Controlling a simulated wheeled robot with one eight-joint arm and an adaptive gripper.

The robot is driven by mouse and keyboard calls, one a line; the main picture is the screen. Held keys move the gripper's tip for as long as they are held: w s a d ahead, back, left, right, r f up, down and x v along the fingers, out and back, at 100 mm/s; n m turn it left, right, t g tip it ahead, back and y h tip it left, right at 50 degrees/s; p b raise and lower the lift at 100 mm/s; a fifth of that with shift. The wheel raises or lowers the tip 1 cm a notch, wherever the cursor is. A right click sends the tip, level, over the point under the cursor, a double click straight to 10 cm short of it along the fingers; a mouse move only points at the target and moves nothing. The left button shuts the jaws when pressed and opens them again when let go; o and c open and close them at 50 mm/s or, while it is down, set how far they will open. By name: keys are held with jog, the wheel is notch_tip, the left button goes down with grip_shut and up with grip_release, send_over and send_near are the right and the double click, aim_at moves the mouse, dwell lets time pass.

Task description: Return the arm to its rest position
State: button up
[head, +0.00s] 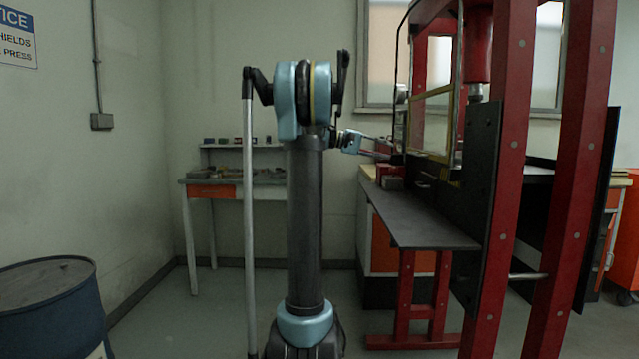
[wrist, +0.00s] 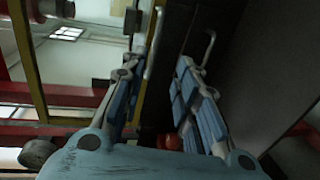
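My arm rises in the middle of the head view and bends at a blue-grey joint. It reaches right toward the red press. My gripper (head: 378,154) is small in the head view, beside the press frame, with its tips partly hidden by the dark parts there. In the wrist view my gripper (wrist: 182,50) has two fingers with blue pads, spread apart with a clear gap. Nothing is held between them. A blurred red rounded thing (wrist: 168,141) shows low between the fingers; I cannot tell what it is.
The red press (head: 510,160) with its yellow-framed guard (head: 433,122) stands close at right. A dark shelf-like plate (head: 425,222) lies below the gripper. A workbench (head: 222,184) stands behind, and a blue drum (head: 48,312) at left. The floor between drum and arm is clear.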

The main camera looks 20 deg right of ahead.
jog(key=s+a+f+n+t+y, duration=0.1)
jog(key=s+a+f+y, duration=0.3)
jog(key=s+a+f, duration=0.5)
jog(key=s+a+f+n+t+y, duration=0.2)
jog(key=s+a+f, duration=0.7)
jog(key=a+f, duration=0.9)
jog(key=s+a+f+n+t+y, duration=0.1)
jog(key=s+a+f+t+y, duration=0.4)
jog(key=a+f, duration=0.9)
jog(key=s+a+y, duration=0.3)
jog(key=s+a, duration=0.1)
jog(key=shift+a+n, duration=0.3)
jog(key=shift+n, duration=0.1)
jog(key=shift+w+f, duration=0.2)
jog(key=shift+w, duration=0.2)
